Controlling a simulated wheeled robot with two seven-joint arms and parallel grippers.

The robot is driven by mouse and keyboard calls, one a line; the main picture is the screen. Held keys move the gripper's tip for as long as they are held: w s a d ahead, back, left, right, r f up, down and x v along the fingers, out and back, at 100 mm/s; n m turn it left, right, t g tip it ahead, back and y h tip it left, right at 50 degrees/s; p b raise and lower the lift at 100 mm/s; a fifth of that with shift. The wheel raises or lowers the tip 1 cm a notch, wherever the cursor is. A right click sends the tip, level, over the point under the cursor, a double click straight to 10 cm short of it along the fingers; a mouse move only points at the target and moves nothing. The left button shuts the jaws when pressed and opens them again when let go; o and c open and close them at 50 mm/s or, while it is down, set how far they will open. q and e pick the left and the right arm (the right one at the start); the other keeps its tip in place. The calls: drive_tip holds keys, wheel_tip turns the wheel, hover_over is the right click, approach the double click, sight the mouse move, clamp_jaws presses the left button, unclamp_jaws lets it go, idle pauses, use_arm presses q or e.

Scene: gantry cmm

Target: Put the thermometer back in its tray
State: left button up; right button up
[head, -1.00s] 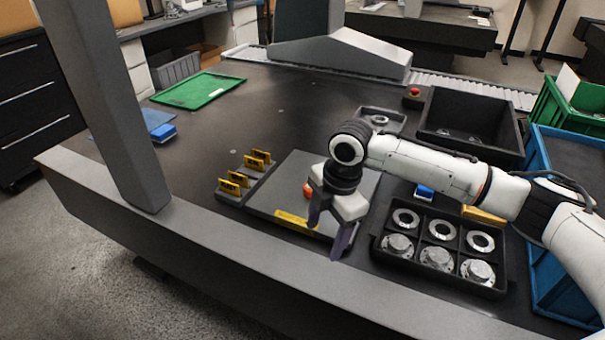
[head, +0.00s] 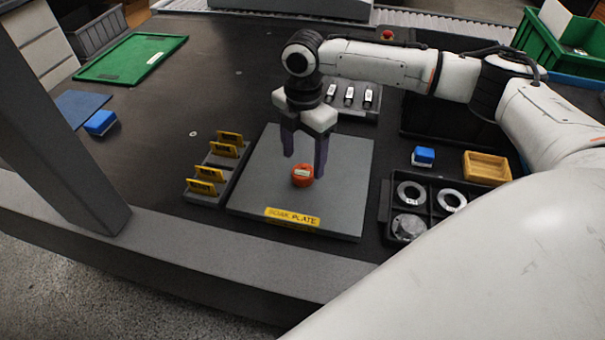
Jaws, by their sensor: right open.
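A small orange round object (head: 302,176) with a pale label, which looks like the thermometer, sits on the grey soak plate (head: 345,190). My right gripper (head: 304,162) points down over the plate, its two dark fingers open. The fingertips appear on either side of the orange object's upper part; I cannot tell whether they touch it. A small grey tray (head: 371,113) behind the plate holds 3 white-and-black slim items and is partly hidden by my right arm. I cannot tell whether it is the thermometer's tray. My left gripper is not in view.
A rack with yellow tags (head: 212,198) stands left of the plate. To the right are a black tray of metal rings (head: 432,222), a blue block (head: 424,155) and a wooden tray (head: 487,168). A grey column (head: 62,130) rises at left. The table's middle left is clear.

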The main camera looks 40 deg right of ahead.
sight(303, 171)
wheel_tip(303, 171, down, 4)
drive_tip(key=shift+s+f, duration=0.1)
drive_tip(key=shift+f, duration=0.05)
drive_tip(key=c, duration=1.2)
drive_tip(key=shift+o, duration=0.2)
drive_tip(key=shift+r, duration=0.2)
